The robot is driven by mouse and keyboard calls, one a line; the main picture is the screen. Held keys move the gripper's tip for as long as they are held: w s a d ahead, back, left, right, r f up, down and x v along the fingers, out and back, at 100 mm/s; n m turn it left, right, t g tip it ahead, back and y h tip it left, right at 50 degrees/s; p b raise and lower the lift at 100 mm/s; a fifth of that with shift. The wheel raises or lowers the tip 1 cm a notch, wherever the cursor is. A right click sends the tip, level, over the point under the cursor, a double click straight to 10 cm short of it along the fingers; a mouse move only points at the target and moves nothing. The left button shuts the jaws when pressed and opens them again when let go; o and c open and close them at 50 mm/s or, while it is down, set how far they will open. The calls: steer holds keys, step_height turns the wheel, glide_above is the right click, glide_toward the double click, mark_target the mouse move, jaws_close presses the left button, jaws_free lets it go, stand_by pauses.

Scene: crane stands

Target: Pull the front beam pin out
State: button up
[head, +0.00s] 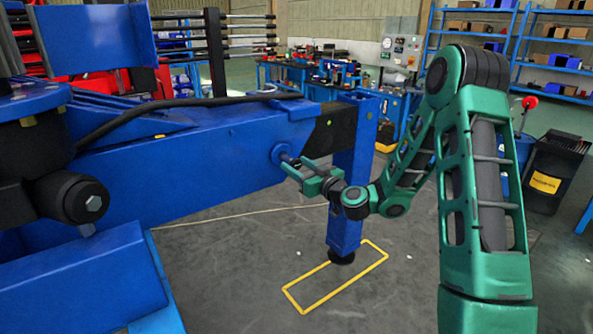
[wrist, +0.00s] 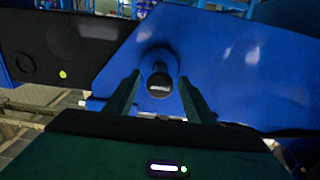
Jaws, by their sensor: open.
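The front beam pin (head: 286,157) sticks out of a round boss on the side of the blue beam (head: 200,165). In the wrist view the pin (wrist: 159,86) shows end-on, dark with a pale mark, seated in the blue boss. My gripper (head: 292,168) is at the pin's outer end. In the wrist view its two fingers (wrist: 158,92) are apart, one on each side of the pin. Whether either finger touches the pin I cannot tell.
A blue leg (head: 346,200) stands at the beam's end, its dark foot above a yellow floor rectangle (head: 335,277). A black inner beam section (head: 333,128) joins the leg. A black bin (head: 556,170) stands at right. The floor in front of the beam is clear.

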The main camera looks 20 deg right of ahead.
steer(key=v, duration=1)
steer(key=shift+s+d, duration=0.15)
steer(key=shift+s, duration=0.15)
